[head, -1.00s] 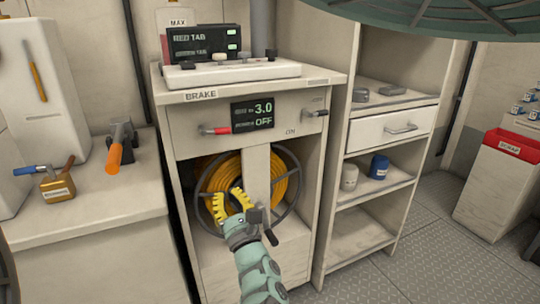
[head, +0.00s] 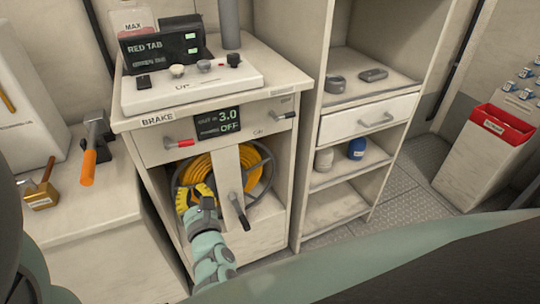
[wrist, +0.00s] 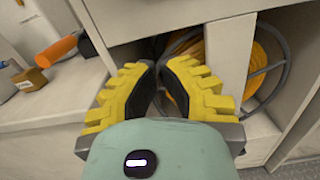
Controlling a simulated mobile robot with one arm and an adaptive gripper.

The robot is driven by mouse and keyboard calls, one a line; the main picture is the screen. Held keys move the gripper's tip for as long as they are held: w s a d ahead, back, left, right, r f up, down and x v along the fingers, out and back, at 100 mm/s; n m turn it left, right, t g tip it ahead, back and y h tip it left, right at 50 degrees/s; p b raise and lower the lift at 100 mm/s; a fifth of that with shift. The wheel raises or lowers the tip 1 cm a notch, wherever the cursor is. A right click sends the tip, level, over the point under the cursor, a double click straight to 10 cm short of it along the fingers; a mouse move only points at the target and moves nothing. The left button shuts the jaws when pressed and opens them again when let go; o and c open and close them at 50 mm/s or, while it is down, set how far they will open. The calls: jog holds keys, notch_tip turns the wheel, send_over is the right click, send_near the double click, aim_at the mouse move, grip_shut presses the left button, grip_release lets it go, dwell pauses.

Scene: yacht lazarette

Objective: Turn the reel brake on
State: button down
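The reel cabinet has a BRAKE label (head: 158,118) at its top left. A small display (head: 218,122) reads 3.0 and OFF. A dark lever (head: 284,115) sticks out at the right of the panel, with an ON mark near it. The reel (head: 258,168), wound with yellow hose, sits in the opening below, behind a post with a dark crank handle (head: 240,218). My gripper (head: 202,188) is in front of the reel, below the red lever. In the wrist view its yellow fingertips (wrist: 159,66) are drawn together, with nothing held.
A white unit with knobs (head: 190,88) stands on the cabinet top. The left counter holds an orange-handled tool (head: 89,165) and a brass-coloured block (head: 40,197). Shelves with a drawer (head: 375,125) stand at the right. A red-topped bin (head: 497,128) is further right, past open floor.

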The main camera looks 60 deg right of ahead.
jog(key=p+x, duration=0.1)
jog(key=x, duration=0.6)
jog(key=shift+w+r, duration=0.1)
jog(key=r+p, duration=0.2)
jog(key=r, duration=0.1)
jog(key=shift+w+d+r+p, duration=0.2)
jog(key=shift+d+r+p, duration=0.15)
jog(key=shift+r+p, duration=0.05)
